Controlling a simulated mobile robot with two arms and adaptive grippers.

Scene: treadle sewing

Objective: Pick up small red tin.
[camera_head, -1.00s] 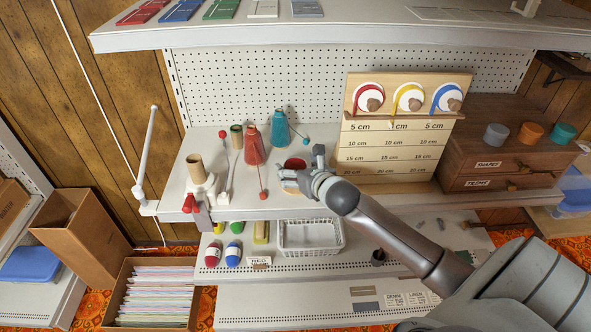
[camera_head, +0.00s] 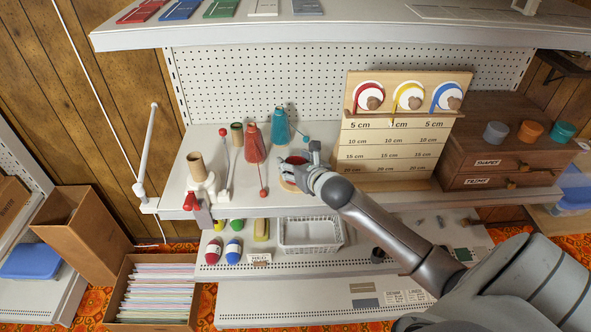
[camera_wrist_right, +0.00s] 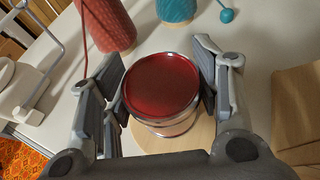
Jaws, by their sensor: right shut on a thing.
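The small red tin (camera_wrist_right: 162,86) is upright in the right wrist view, with a red lid and a shiny metal side. It stands over a round pale wooden disc (camera_wrist_right: 200,135); I cannot tell whether it touches the disc. My right gripper (camera_wrist_right: 163,92) is shut on the tin, one finger pad on each side. In the head view the red tin (camera_head: 297,160) shows only in part behind my right gripper (camera_head: 310,168), near the shelf's front edge. My left gripper is not in view.
A red thread cone (camera_head: 254,144) and a teal cone (camera_head: 280,127) stand left of the tin. A white winder (camera_head: 203,183) is further left. A wooden measuring board (camera_head: 392,145) stands close on the right. A white basket (camera_head: 311,234) sits on the shelf below.

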